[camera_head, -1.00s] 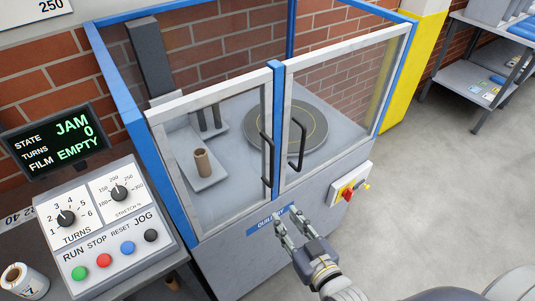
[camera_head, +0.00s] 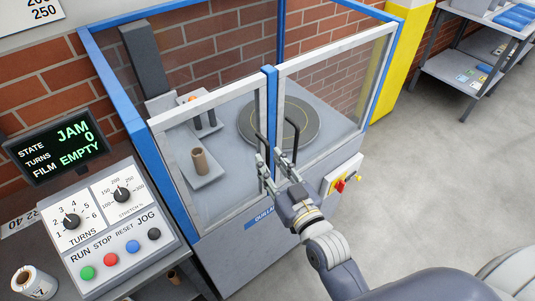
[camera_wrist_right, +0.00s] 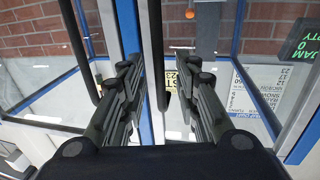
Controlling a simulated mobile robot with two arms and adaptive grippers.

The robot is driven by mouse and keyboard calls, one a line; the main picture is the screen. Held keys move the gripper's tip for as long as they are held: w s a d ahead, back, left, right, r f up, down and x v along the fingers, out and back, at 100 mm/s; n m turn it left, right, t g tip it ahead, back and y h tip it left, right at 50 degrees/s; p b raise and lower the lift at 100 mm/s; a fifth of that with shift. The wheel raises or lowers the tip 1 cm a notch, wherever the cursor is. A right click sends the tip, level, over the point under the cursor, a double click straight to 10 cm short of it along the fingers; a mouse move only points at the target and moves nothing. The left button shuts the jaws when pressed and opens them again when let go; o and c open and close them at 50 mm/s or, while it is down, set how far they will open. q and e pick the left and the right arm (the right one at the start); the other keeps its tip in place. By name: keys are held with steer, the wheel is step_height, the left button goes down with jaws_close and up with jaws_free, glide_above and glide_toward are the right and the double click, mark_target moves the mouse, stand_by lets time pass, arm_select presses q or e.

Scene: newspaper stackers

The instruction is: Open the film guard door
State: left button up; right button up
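The film guard has two shut glazed doors with pale frames, a left door (camera_head: 208,111) and a right door (camera_head: 335,51), meeting at a blue post (camera_head: 270,95). Each door has a dark upright bar handle near the post; the right door's handle (camera_head: 296,132) is partly behind my gripper. My right gripper (camera_head: 271,160) is at the lower part of the handles, fingers apart. My left gripper is out of view.
A control panel (camera_head: 110,212) stands at the left with a display (camera_head: 55,147) reading JAM, 0 and EMPTY. A red and yellow switch (camera_head: 340,185) sits right of my gripper. A turntable (camera_head: 262,128) and brown core (camera_head: 199,161) are inside. Floor at right is clear.

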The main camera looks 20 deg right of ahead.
steer(key=shift+w+a, duration=0.15)
steer(key=shift+w, duration=1)
steer(key=shift+c, duration=0.6)
jaws_close()
